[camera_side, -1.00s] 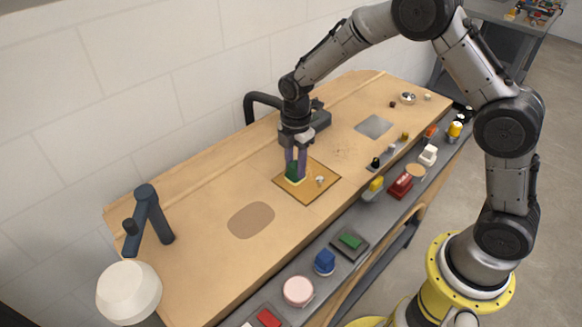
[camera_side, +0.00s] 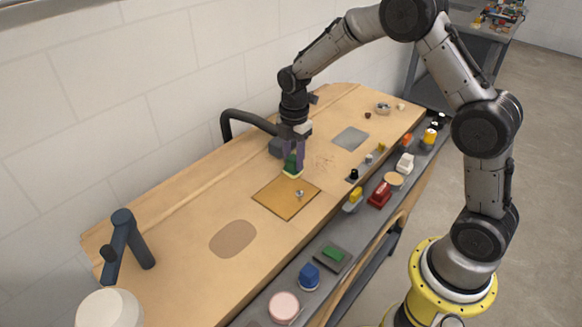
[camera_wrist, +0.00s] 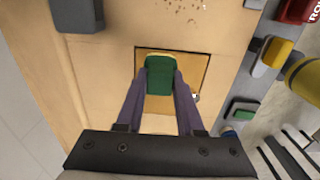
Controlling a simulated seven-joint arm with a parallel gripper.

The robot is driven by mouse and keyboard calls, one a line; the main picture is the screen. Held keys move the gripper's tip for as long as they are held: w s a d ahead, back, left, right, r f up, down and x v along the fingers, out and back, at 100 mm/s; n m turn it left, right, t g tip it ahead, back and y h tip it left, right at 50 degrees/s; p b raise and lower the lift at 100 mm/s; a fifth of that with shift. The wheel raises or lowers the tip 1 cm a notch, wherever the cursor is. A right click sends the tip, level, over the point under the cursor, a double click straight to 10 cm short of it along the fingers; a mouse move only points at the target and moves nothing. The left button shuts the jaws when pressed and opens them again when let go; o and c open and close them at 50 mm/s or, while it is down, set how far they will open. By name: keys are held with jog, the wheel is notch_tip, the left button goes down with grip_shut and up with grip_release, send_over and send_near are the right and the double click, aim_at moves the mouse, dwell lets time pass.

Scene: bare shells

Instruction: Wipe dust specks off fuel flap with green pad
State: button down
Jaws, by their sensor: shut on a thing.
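My gripper (camera_side: 293,158) is shut on a green pad (camera_side: 290,166) with a pale yellow lower edge; in the wrist view the pad (camera_wrist: 160,78) sits between the two purple fingers. The orange-brown square flap (camera_side: 278,203) lies on the bench with a small metal knob (camera_side: 299,193) near its right side. The pad is at the flap's far edge; whether it touches the surface I cannot tell. In the wrist view the flap (camera_wrist: 185,65) is partly hidden behind the pad. I make out no specks on its visible part. Brown specks (camera_side: 323,160) lie on the bench beyond it.
A dark clamp-like block (camera_side: 277,147) with a black hose stands just behind my gripper. A grey square patch (camera_side: 350,138) lies to the right. The left bench is mostly clear.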

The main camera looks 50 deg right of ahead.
jog(key=shift+s+r, duration=0.1)
jog(key=shift+r, duration=2.7)
